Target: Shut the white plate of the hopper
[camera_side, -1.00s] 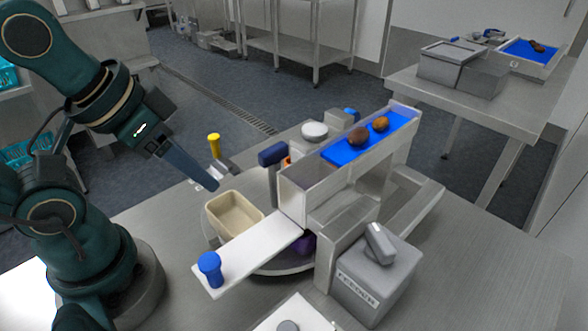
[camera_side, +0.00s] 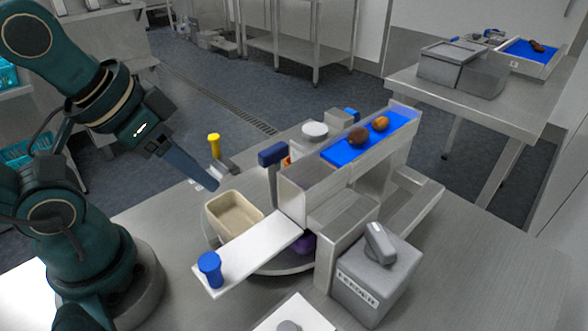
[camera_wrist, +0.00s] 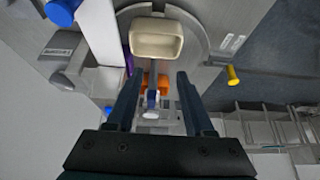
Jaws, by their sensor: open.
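The white plate (camera_side: 252,256) sticks out to the left from the low end of the hopper (camera_side: 292,195), over the edge of the round turntable. A blue knob (camera_side: 209,268) stands upright on its outer end. In the wrist view the knob (camera_wrist: 62,12) shows at the top left, with a bit of the plate (camera_wrist: 98,25) beside it. My gripper (camera_side: 212,185) hangs in the air to the upper left of the beige tray, apart from the plate and knob. In the wrist view my gripper (camera_wrist: 155,80) has its two fingers spread wide with nothing held between them.
A beige tray (camera_side: 234,228) sits on the turntable (camera_side: 272,270) behind the plate. A blue-headed post (camera_side: 272,155) stands beside the hopper. The feeder box (camera_side: 372,285) stands at front right.

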